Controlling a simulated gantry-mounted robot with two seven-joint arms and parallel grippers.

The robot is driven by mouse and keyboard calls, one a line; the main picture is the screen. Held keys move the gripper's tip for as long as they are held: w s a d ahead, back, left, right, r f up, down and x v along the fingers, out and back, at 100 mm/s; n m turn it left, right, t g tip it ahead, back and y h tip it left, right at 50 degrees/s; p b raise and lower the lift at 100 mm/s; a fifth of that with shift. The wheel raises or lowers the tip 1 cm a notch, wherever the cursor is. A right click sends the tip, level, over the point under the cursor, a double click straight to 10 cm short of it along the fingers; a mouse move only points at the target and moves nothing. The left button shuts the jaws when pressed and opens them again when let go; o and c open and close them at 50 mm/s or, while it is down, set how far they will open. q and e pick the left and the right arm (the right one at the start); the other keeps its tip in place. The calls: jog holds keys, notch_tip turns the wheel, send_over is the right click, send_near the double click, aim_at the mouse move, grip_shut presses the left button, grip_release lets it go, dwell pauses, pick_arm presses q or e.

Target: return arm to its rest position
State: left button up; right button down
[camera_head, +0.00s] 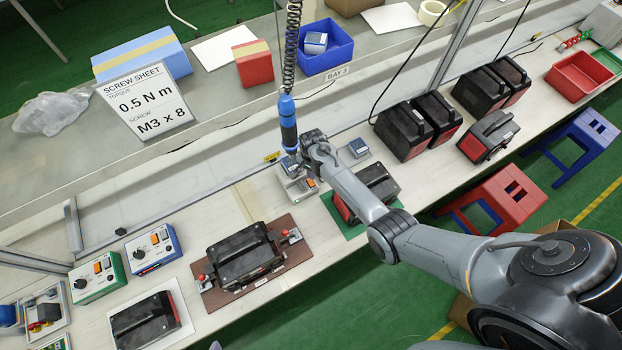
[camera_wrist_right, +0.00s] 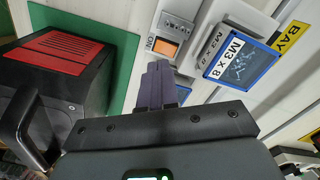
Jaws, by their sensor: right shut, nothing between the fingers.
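My right arm (camera_head: 360,196) reaches in from the lower right of the head view, and its wrist hangs over the middle of the bench. In the right wrist view, the two dark fingers of my right gripper (camera_wrist_right: 159,78) lie together with nothing between them. They are beside a white device with an orange switch (camera_wrist_right: 165,47). A black and red power station (camera_head: 377,187) on a green mat sits beside the forearm; it also shows in the wrist view (camera_wrist_right: 60,62). My left gripper is not in view.
A blue screwdriver (camera_head: 288,124) hangs on a coiled cord right beside my right wrist. Another power station (camera_head: 243,256) sits in a brown fixture (camera_head: 291,252) to the left. Several black and red units (camera_head: 404,131) stand to the right. A red stool (camera_head: 505,199) stands below the bench.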

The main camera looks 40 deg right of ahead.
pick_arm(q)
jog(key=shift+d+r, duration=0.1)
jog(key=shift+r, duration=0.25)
pick_arm(e)
jog(key=shift+r, duration=0.3)
